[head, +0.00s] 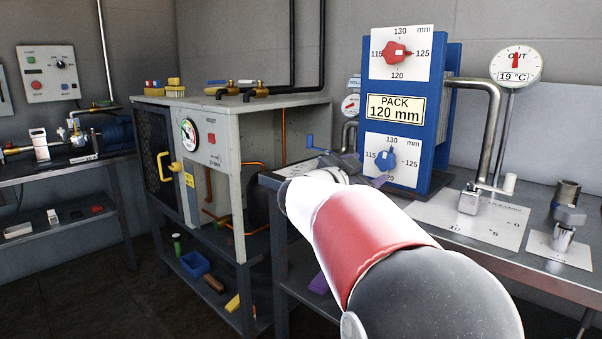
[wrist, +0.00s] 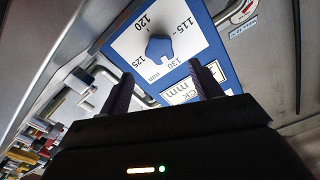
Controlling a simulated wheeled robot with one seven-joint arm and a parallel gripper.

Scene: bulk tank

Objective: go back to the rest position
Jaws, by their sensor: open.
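My arm reaches forward over the right-hand bench in the head view, toward the blue plate pack. My gripper (wrist: 163,92) is open in the wrist view, its two dark fingers apart with nothing between them. The blue knob (wrist: 160,48) on the lower white dial shows beyond the fingers, apart from them. In the head view the same blue knob (head: 385,160) sits right of my gripper, which is partly hidden by my arm. A red knob (head: 397,53) is on the upper dial, above a "PACK 120 mm" label (head: 396,108).
A grey cabinet (head: 222,125) with a gauge and yellow handle stands left of the bench. A curved steel pipe (head: 492,120) and a temperature gauge (head: 515,66) stand right of the pack. A lever valve (head: 567,215) is on the bench (head: 540,272). Open floor lies at lower left.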

